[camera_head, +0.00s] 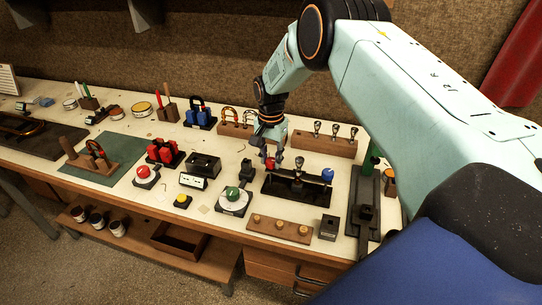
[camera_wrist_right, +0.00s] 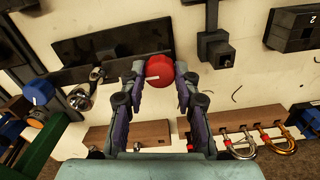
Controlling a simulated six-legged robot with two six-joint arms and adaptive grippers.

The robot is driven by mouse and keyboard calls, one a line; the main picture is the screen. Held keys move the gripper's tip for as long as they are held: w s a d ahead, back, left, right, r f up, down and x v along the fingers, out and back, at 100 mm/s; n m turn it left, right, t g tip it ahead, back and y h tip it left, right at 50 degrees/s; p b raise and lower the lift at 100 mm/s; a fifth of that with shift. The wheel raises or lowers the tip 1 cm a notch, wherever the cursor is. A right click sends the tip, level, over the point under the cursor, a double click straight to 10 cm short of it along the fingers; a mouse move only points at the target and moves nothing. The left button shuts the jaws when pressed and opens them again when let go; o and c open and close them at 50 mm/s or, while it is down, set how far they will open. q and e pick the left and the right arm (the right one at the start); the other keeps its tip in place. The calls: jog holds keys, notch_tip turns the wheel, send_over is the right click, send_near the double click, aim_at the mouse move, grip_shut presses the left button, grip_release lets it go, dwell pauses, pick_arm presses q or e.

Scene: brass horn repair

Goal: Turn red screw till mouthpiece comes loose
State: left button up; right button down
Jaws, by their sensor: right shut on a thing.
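The red screw (camera_wrist_right: 159,69) is a round red knob with a pale mark, at one end of the black puller (camera_wrist_right: 105,47). In the wrist view my right gripper (camera_wrist_right: 160,80) has its two fingers on either side of the knob and is shut on it. In the head view the right gripper (camera_head: 271,152) points down at the red screw (camera_head: 270,163), partly covering it. A silver mouthpiece (camera_wrist_right: 84,96) stands at the middle of the puller; it also shows in the head view (camera_head: 298,175). A blue knob (camera_head: 327,175) is at the other end. My left gripper is not in view.
Behind the gripper a wooden block (camera_head: 323,145) holds several mouthpieces. A small black clamp (camera_head: 246,169) stands close left of the puller. A green knob on a round dial (camera_head: 233,194) and a wooden strip (camera_head: 279,229) with brass pieces lie in front.

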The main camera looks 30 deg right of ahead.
aim_at(271, 160)
jog(key=shift+w+r+m, duration=0.25)
jog(key=shift+r+m, duration=0.05)
jog(key=shift+m, duration=0.2)
jog(key=c, duration=1.3)
grip_release()
jog(key=o, duration=0.3)
jog(key=shift+s+f, duration=0.15)
jog(key=shift+s, duration=0.1)
notch_tip(271, 160, up, 12)
